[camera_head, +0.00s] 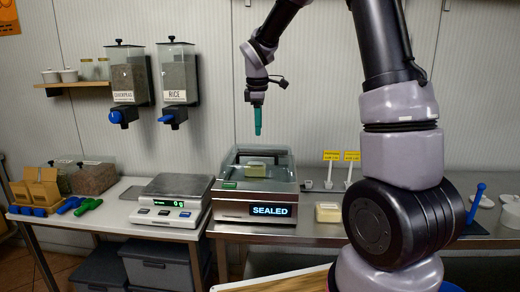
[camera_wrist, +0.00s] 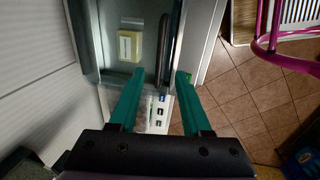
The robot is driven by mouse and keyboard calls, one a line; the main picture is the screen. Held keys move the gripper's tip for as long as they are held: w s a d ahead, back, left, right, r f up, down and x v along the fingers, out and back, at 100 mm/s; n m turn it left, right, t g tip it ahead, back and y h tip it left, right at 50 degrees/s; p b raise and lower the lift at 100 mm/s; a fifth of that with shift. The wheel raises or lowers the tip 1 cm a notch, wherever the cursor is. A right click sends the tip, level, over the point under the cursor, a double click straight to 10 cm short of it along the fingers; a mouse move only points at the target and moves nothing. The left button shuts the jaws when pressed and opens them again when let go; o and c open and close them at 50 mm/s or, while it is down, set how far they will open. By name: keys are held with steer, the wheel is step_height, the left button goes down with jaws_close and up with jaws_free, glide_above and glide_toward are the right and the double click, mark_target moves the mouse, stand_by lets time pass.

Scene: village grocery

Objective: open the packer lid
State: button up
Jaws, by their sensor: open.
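The packer (camera_head: 230,208) stands on the steel counter in the middle of the head view, its front display reading SEALED. Its clear lid (camera_head: 283,160) looks shut, and a pale yellow block (camera_head: 256,169) shows through it. My gripper (camera_head: 257,132) hangs above the packer, pointing down and apart from it. In the wrist view the green fingers of my gripper (camera_wrist: 160,76) are spread with nothing between them. The packer (camera_wrist: 90,45) lies beyond them, with the yellow block (camera_wrist: 129,46) inside and a dark bar (camera_wrist: 164,48) along the lid.
A scale (camera_head: 170,212) reading 0 g stands left of the packer. Another pale block (camera_head: 328,212) lies just right of it. Two dispensers (camera_head: 178,75) hang on the wall at the left. In the wrist view a pink rail (camera_wrist: 265,45) stands over the tiled floor.

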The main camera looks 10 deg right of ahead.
mark_target(259, 154)
steer(key=f, duration=0.3)
steer(key=w+f, duration=0.1)
steer(key=f, duration=0.5)
steer(key=shift+w+d+f, duration=0.15)
steer(key=shift+w+d, duration=0.15)
steer(key=shift+w, duration=0.05)
jaws_close()
stand_by(0.9)
